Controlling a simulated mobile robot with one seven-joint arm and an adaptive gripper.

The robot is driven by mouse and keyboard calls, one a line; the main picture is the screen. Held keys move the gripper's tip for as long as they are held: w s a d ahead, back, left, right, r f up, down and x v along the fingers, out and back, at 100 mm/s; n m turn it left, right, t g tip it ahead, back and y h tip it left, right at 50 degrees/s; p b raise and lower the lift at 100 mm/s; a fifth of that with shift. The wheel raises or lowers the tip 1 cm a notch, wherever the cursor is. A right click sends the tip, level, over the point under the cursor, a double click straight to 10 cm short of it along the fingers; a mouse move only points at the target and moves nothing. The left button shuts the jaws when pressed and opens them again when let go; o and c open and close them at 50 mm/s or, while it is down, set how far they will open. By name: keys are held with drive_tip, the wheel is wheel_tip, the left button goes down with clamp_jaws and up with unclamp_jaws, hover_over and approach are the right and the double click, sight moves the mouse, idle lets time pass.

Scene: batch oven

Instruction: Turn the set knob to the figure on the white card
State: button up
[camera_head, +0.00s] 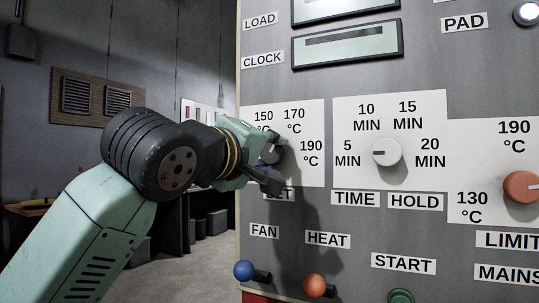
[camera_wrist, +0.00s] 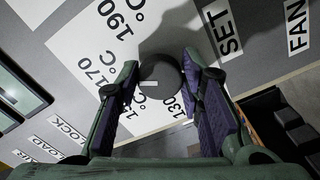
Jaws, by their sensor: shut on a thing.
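The dark set knob (camera_head: 270,154) sits on a white scale plate (camera_head: 314,174) at the panel's left edge, above a SET label partly hidden by my gripper. My gripper (camera_head: 268,160) is shut on the knob. In the wrist view the round dark knob (camera_wrist: 160,72) lies between my two fingers (camera_wrist: 160,88). A short white mark shows on the knob's face; which figure it points to is hard to tell. The scale reads 130, 150, 170 and 190 °C in the wrist view. I cannot make out a separate white card with a figure on it.
A grey time knob (camera_head: 387,152) is right of the set knob, and an orange limit knob (camera_head: 521,186) is farther right. Below are a blue fan lever (camera_head: 244,270), an orange heat lever (camera_head: 314,285) and a green start button (camera_head: 401,296). Displays are above.

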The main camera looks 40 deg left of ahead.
drive_tip(key=o, duration=1.1)
drive_tip(key=shift+o, duration=0.2)
drive_tip(key=v, duration=1.2)
